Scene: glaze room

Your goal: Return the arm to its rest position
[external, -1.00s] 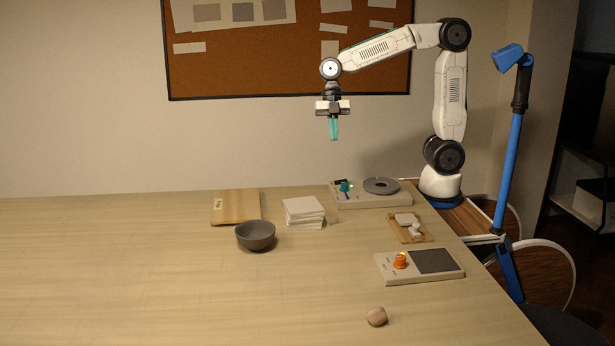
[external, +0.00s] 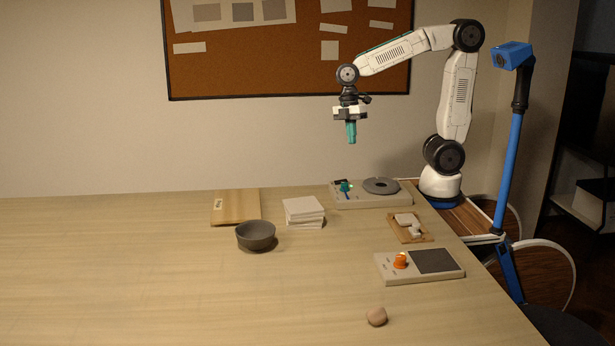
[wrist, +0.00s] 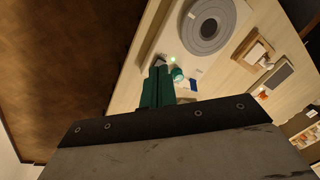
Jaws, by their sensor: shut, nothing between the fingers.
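My gripper (external: 352,140) hangs in the air above the back of the table, with its teal fingers pointing down. The fingers are shut together and hold nothing. In the wrist view my gripper (wrist: 157,70) shows its teal fingers side by side. Below and to the right of it in the external view stands a device with a grey round plate (external: 381,186), a teal knob (external: 346,187) and a green light. My arm is raised and bent, well clear of the table.
A grey bowl (external: 256,235), stacked white tiles (external: 303,211) and a wooden board (external: 236,207) stand at the middle back. A small board with white pieces (external: 409,228), a device with an orange knob (external: 401,260) and a round lump (external: 376,316) lie to the right. The table's left is clear.

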